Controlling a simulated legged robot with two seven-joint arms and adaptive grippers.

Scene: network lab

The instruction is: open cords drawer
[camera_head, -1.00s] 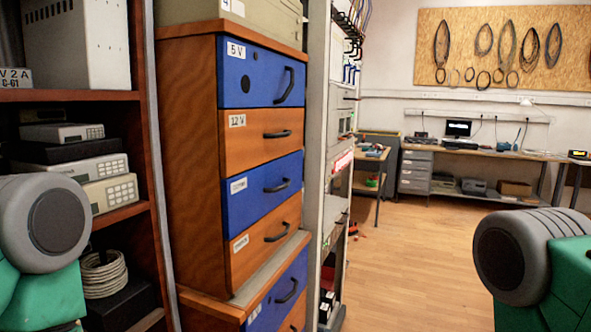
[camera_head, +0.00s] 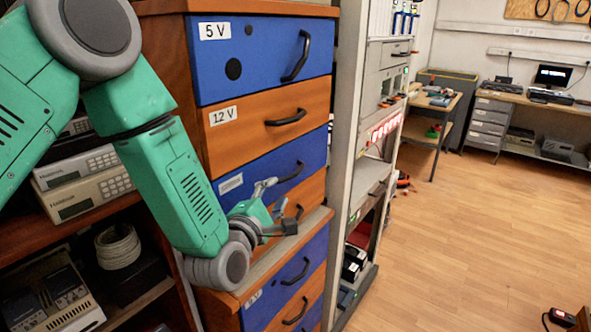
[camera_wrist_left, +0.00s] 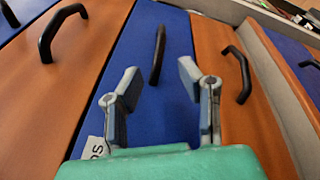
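The blue third drawer (camera_head: 237,183) of the wooden cabinet has a small label, hard to read in the head view; part of it shows at the lower left of the wrist view. I take it for the cords drawer. It looks closed. Its black handle (camera_head: 290,171) also shows in the wrist view (camera_wrist_left: 158,55). My left gripper (camera_head: 279,207) is in front of the lower drawers. In the left wrist view the gripper (camera_wrist_left: 159,74) is open and empty, with this handle ahead between its fingertips, apparently untouched. My right gripper is out of view.
Closed 5 V (camera_head: 262,82) and 12 V (camera_head: 255,127) drawers are above; an orange drawer (camera_wrist_left: 225,100) adjoins below. The lower cabinet top (camera_head: 262,268) projects as a ledge. A grey rack (camera_head: 350,130) stands right. Shelves with instruments (camera_head: 85,197) are left.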

